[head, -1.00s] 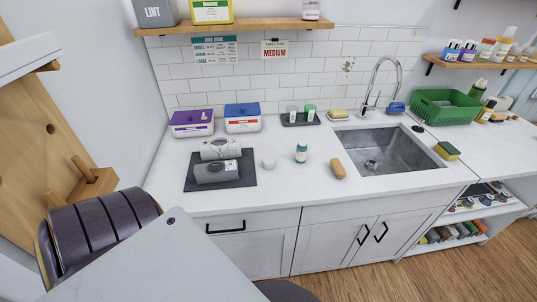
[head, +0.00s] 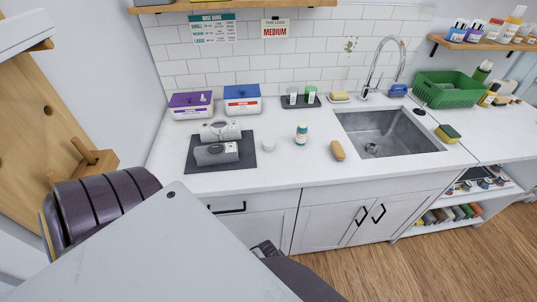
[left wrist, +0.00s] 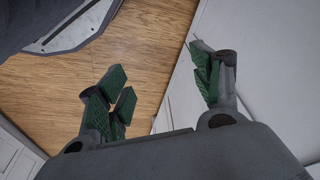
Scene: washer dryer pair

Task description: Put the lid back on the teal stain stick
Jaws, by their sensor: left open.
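A small upright bottle with a teal-and-white body (head: 301,134) stands on the white counter, left of the sink. A small white round piece (head: 268,145) lies to its left, apart from it; I cannot tell if it is the lid. Two small white sticks with green markings (head: 310,94) stand in a dark tray at the back. I cannot tell for certain which item is the teal stain stick. My left gripper (left wrist: 160,75) is open and empty over the wood floor in the left wrist view, away from the counter items. My right gripper is not identifiable.
A grey mat (head: 248,160) with two grey rolled items lies at left. Purple-lidded (head: 191,106) and blue-lidded (head: 242,100) boxes stand behind. A tan oval bar (head: 337,150) lies beside the sink (head: 390,135). The counter's front strip is clear.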

